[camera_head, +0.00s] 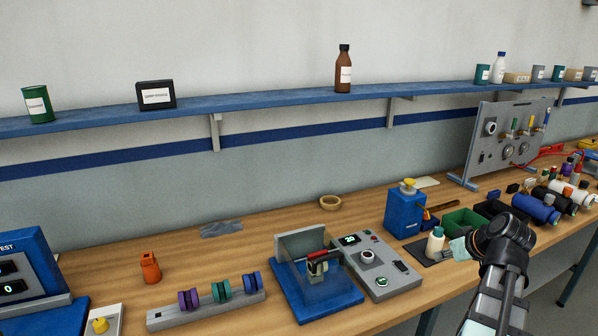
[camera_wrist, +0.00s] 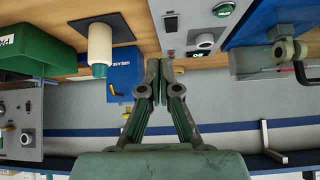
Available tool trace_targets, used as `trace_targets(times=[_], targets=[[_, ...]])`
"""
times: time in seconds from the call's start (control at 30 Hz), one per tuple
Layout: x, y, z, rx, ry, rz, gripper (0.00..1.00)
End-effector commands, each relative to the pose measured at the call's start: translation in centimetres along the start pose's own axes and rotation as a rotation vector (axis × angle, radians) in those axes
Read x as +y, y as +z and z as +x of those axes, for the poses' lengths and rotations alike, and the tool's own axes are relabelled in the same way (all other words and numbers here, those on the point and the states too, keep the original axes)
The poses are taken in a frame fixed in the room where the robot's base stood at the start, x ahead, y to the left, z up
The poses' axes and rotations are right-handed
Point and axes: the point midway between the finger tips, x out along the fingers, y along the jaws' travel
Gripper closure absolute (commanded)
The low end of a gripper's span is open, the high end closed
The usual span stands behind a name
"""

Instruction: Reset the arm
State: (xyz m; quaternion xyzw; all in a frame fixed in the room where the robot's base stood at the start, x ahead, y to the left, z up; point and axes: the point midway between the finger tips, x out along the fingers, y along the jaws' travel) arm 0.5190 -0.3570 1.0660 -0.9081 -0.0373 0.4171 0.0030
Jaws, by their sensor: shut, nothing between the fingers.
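My arm (camera_head: 500,262) reaches in from the lower right in the head view. My gripper (camera_head: 456,249) points left over the bench, close to the white bottle with a green cap (camera_head: 435,242) in the picture. In the wrist view, which is upside down, my gripper (camera_wrist: 159,72) has its fingers together and nothing between them. The white bottle also shows in the wrist view (camera_wrist: 100,45), left of the fingers and apart from them. The grey control box (camera_head: 381,268) with a lit display shows beyond the fingertips in the wrist view (camera_wrist: 200,20).
A blue test fixture (camera_head: 325,299) stands left of the control box. A blue box with a yellow knob (camera_head: 404,214) and a green bin (camera_head: 463,222) stand near my gripper. Several spools and a grey panel (camera_head: 505,140) fill the right. A blue shelf (camera_head: 275,103) runs along the wall.

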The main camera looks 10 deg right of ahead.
Motion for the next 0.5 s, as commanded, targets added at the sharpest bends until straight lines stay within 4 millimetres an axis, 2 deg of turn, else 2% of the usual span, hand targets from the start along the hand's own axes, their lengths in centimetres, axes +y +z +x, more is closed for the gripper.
trace_targets(times=[0.17,0.3,0.4,0.5], targets=[[7.1,5.9,3.6,-0.025,0.129,0.337,1.00],[13.8,12.4,6.1,-0.020,0.274,0.683,1.00],[17.8,17.2,7.7,-0.003,0.370,0.909,1.00],[20.6,21.8,9.7,0.012,0.452,1.105,1.00]])
